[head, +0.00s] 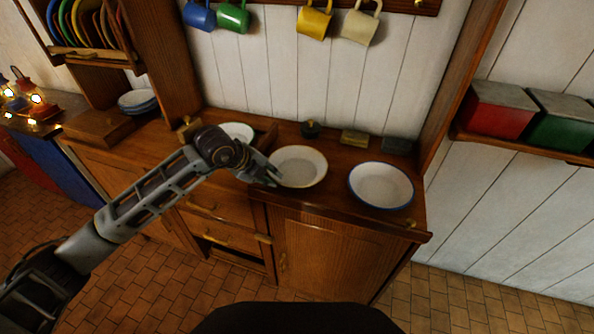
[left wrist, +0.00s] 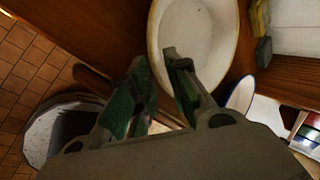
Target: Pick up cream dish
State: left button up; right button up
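The cream dish (head: 299,167) stands on the wooden counter, between a white dish on the left and a blue-rimmed dish on the right. It fills the top middle of the left wrist view (left wrist: 200,35). My left gripper (head: 274,178) is at the dish's left front rim. In the left wrist view its fingertips (left wrist: 158,60) are parted, one over the inside of the dish and one outside the rim. Whether either finger touches the rim I cannot tell. My right gripper is out of view.
A blue-rimmed dish (head: 381,186) stands close on the right. A white dish (head: 238,131) is behind my left wrist. A dark pot (head: 310,129), a yellowish block (head: 354,137) and a dark block (head: 397,145) line the back. Mugs (head: 314,23) hang above the counter.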

aim_at(275, 178)
pick_arm(q)
jog(key=shift+x, duration=2.15)
jog(key=shift+a, duration=0.2)
grip_shut()
